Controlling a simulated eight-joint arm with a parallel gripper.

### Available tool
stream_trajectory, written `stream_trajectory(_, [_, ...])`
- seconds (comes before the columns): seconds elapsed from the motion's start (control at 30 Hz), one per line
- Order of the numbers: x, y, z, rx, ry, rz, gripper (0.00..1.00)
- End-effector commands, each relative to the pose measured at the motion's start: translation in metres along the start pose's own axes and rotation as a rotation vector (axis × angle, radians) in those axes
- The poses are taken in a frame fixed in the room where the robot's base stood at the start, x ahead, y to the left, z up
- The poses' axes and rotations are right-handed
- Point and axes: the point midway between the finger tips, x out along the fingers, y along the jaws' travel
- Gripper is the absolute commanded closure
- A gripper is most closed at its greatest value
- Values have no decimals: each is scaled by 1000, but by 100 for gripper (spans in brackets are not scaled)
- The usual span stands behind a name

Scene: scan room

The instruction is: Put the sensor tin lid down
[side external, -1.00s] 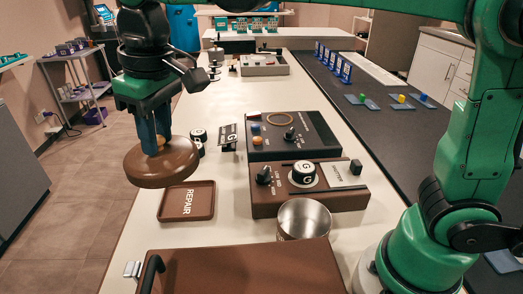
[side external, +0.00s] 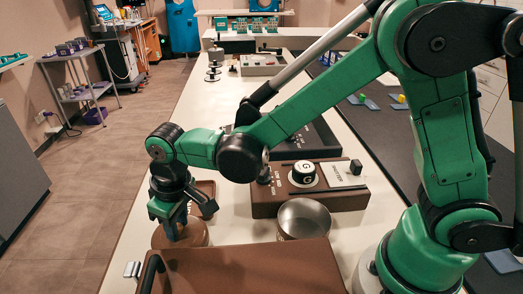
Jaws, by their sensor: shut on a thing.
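The brown round lid (side external: 195,236) is low at the left of the bench, just behind the brown case at the front. My gripper (side external: 172,233) points down and is shut on the lid's knob, which the fingers hide. I cannot tell whether the lid touches the bench top or hangs just above it.
The brown case (side external: 245,268) with a dark handle fills the front. A brown tray (side external: 207,187) is mostly hidden behind my gripper and arm. A brown control box (side external: 335,200) with knobs stands behind the tin. The bench's left edge is close to the lid.

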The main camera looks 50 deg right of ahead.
Motion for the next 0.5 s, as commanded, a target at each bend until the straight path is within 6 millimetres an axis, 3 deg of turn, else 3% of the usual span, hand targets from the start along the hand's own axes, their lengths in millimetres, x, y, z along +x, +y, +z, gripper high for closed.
stream_trajectory(0.2, [28,0,4,0,0,0,100])
stream_trajectory(0.5, [32,0,5,0,0,0,100])
